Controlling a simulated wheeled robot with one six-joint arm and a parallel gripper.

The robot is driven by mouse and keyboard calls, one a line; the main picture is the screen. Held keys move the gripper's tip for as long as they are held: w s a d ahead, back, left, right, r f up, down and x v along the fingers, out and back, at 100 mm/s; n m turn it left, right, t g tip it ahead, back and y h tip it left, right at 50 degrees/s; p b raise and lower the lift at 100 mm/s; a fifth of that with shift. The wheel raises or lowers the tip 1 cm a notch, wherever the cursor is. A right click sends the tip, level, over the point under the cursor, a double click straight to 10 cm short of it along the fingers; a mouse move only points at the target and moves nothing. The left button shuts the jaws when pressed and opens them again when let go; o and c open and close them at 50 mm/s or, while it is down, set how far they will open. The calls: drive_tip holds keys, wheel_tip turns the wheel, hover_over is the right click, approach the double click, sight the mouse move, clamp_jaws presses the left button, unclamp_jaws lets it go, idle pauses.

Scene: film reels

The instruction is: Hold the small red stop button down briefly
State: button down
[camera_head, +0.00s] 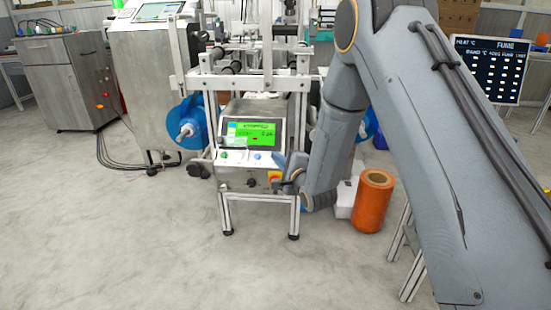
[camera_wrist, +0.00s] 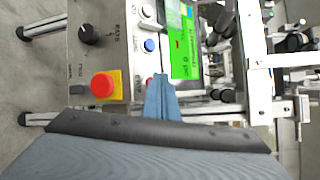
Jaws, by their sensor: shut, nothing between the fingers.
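The machine's control panel (camera_head: 240,163) has a green screen above a row of small buttons, and it appears turned sideways in the wrist view (camera_wrist: 120,50). A small red button (camera_wrist: 149,81) shows as a sliver right beside my fingertips in the wrist view, mostly hidden by them. My gripper (camera_wrist: 159,78) is shut and empty, its blue-grey fingertips at the panel by that button. Whether they touch or press it I cannot tell. In the head view my gripper (camera_head: 281,161) is at the panel's right end, and I cannot make out the small red button there.
A large red mushroom button on a yellow plate (camera_wrist: 104,85) sits close to my fingers. A blue button (camera_wrist: 149,45), a white button (camera_wrist: 148,11) and a black knob (camera_wrist: 89,34) are on the same panel. An orange roll (camera_head: 373,202) stands on the floor at right.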

idle(0.8)
drive_tip(key=shift+s+r+p, duration=0.6)
drive_tip(key=shift+p, duration=0.2)
drive_tip(key=shift+s+r, duration=0.1)
drive_tip(key=s+r+p, duration=0.3)
drive_tip(key=p, duration=0.1)
drive_tip(key=shift+s+a+r, duration=0.1)
drive_tip(key=shift+s+r, duration=0.1)
